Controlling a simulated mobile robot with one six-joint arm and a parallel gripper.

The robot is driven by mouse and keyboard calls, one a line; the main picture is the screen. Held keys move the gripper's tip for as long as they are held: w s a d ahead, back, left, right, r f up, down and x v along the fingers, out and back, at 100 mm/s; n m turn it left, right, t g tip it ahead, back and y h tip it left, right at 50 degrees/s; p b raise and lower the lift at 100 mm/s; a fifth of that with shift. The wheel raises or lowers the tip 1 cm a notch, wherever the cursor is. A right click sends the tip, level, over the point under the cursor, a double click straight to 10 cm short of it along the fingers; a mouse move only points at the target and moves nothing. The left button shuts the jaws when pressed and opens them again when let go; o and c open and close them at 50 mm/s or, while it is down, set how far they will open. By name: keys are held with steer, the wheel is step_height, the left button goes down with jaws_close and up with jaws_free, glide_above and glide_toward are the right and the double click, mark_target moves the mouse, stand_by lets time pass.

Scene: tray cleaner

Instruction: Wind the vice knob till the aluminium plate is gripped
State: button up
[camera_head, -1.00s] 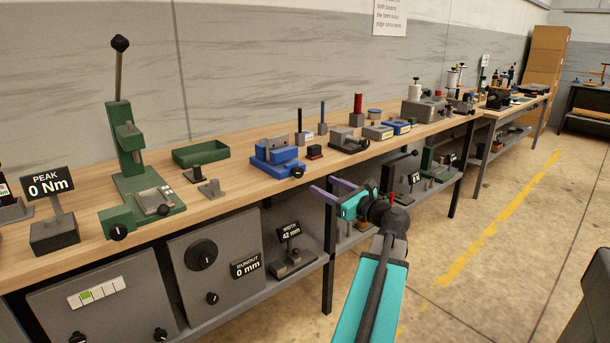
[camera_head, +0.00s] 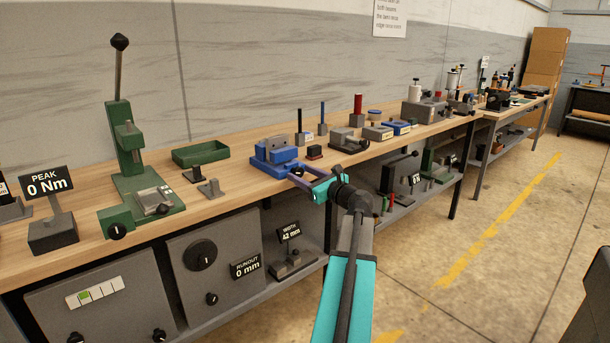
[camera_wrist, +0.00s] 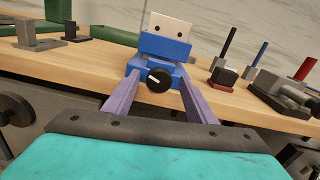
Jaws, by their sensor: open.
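The blue vice (camera_head: 273,156) sits near the front edge of the bench. In the wrist view the vice (camera_wrist: 164,48) is ahead, with its round black knob (camera_wrist: 158,79) facing me; a pale line marks the knob's face. A light plate with dark holes (camera_wrist: 171,26), likely the aluminium plate, stands upright at the top of the vice. Whether the jaws touch it I cannot tell. My gripper (camera_head: 304,179) is open at the front of the vice. In the wrist view its purple fingers (camera_wrist: 154,86) lie on either side of the knob, apart from it.
The bench front edge runs below my gripper.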

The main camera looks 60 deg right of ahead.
steer(key=c, duration=1)
steer(key=shift+o, duration=0.2)
steer(key=shift+d+r, duration=0.15)
steer(key=shift+d, duration=0.3)
steer(key=shift+w+a, duration=0.1)
steer(key=shift+a, duration=0.15)
steer(key=shift+c, duration=0.4)
steer(key=shift+a, duration=0.1)
steer(key=shift+f, duration=0.2)
